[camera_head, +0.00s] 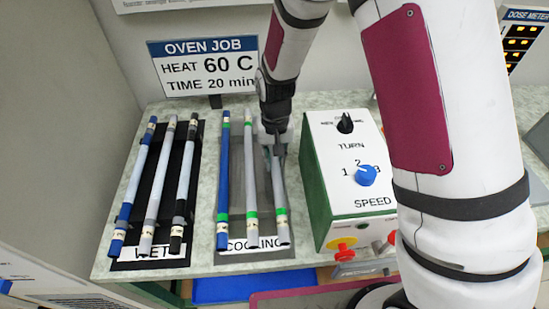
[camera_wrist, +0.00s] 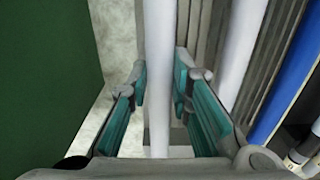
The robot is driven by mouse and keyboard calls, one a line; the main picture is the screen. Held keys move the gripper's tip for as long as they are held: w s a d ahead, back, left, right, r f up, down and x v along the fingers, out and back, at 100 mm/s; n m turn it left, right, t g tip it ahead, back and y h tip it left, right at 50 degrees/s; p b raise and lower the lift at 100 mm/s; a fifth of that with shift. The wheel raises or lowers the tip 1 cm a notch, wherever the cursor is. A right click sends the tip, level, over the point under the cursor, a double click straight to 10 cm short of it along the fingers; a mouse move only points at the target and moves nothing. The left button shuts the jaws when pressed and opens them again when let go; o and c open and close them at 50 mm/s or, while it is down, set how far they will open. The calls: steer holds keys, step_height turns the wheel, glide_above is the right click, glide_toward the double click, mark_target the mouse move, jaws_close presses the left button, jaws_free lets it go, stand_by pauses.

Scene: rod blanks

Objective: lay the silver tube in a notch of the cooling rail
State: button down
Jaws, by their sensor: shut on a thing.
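The cooling rail (camera_head: 236,160) is a dark grey notched rack with a COOLING label at its front. My gripper (camera_head: 274,152) is over the right side of this rail, pointing down. It is shut on a silver tube (camera_head: 278,200) with a green band and a pale label near its front end. The tube lies lengthwise along the rail's right side; I cannot tell whether it rests fully in a notch. In the wrist view the tube (camera_wrist: 158,60) runs between the teal finger pads (camera_wrist: 160,88). A pale tube (camera_head: 250,180) and a blue tube (camera_head: 223,180) lie to its left.
The WET rack (camera_head: 160,195) at left holds a blue, a silver and a black tube. A green-sided control box (camera_head: 345,170) with knobs stands close right of my gripper. The OVEN JOB sign (camera_head: 205,68) stands behind. A narrow strip of counter separates the racks.

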steer(key=c, duration=1.4)
jaws_free()
steer(key=shift+f, duration=0.1)
steer(key=shift+c, duration=0.2)
step_height(320, 180, up, 12)
steer(key=shift+r, duration=0.25)
step_height(320, 180, up, 8)
steer(key=t, duration=0.1)
glide_above(275, 160)
steer(key=s+d, duration=0.4)
steer(key=d, duration=0.1)
steer(key=s+d+r+t, duration=0.1)
steer(key=s+d+r, duration=0.3)
steer(key=s, duration=0.5)
steer(key=s+d+r+t, duration=0.2)
steer(key=s+d+r, duration=0.2)
steer(key=s, duration=0.6)
steer(key=shift+s+d+r, duration=0.2)
steer(key=shift+s+d, duration=0.05)
steer(key=shift+d, duration=0.5)
steer(key=shift+r, duration=0.1)
